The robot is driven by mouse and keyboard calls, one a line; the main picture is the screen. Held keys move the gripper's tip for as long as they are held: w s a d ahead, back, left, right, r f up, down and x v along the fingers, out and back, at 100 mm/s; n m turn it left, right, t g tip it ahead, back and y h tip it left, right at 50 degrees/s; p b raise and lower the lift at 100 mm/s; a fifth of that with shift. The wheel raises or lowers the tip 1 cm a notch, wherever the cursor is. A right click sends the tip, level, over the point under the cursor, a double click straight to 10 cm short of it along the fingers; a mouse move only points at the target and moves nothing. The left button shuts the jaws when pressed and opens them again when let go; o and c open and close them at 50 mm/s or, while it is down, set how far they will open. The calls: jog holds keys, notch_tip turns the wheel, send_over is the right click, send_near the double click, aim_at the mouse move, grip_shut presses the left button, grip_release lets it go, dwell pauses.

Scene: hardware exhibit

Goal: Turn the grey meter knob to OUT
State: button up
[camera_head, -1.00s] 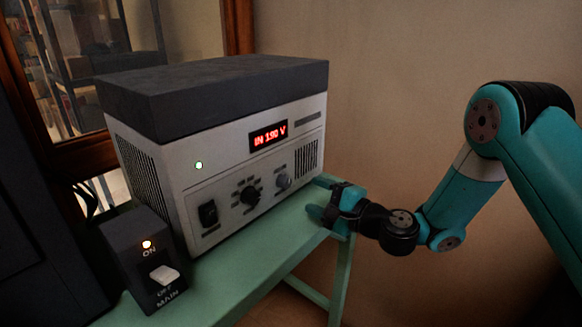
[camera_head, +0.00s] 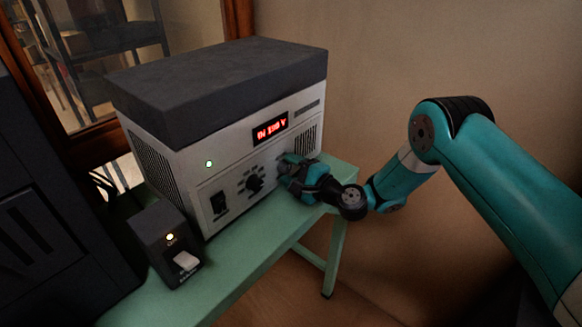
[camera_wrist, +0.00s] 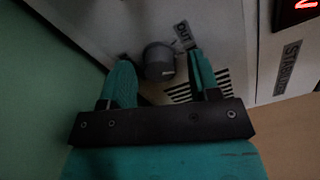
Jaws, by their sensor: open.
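The grey meter knob (camera_wrist: 159,60) sticks out from the white front panel in the wrist view, between the two teal fingers of my gripper (camera_wrist: 160,75). The fingers are open, one on each side of the knob, with a visible gap to the left finger; contact on the right is hard to tell. The label OUT (camera_wrist: 183,35) shows just beside the knob. In the head view my gripper (camera_head: 284,172) is at the right part of the panel and hides the knob. The red display (camera_head: 270,130) is lit but blurred.
The white unit with a dark top (camera_head: 225,85) stands on a green table (camera_head: 262,233). A dark switch box (camera_head: 160,235) with a lit lamp stands at front left.

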jog(key=c, duration=0.9)
jog(key=shift+f+b, duration=0.1)
jog(key=shift+b, duration=0.25)
jog(key=n+b, duration=0.3)
jog(key=shift+f+n+b, duration=0.1)
jog(key=shift+n+b, duration=0.2)
jog(key=shift+b, duration=0.1)
jog(key=n+b, duration=0.2)
jog(key=b, duration=0.1)
jog(key=shift+n, duration=0.4)
jog(key=shift+n+b, duration=0.8)
jog(key=shift+b, duration=0.15)
jog(key=shift+r, duration=0.25)
